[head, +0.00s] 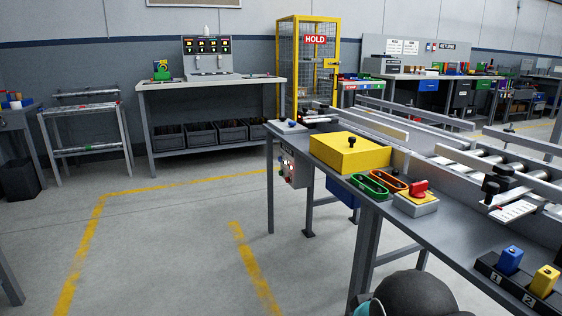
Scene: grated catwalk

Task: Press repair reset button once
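A grey control box (293,168) hangs at the left end of the near workbench, below its top. It has small buttons and lit spots in red and white; their labels are too small to read, so I cannot tell which is the repair reset button. A small grey box with a blue button (289,127) sits on the bench's far left corner. A red switch (419,188) stands on a yellow and grey box on the bench. My gripper is not in view; only a dark rounded part, likely of my arm, shows at the bottom edge.
A back bench (212,86), a yellow HOLD cage (307,70) and a left rack stand behind. The floor left of the workbench is clear.

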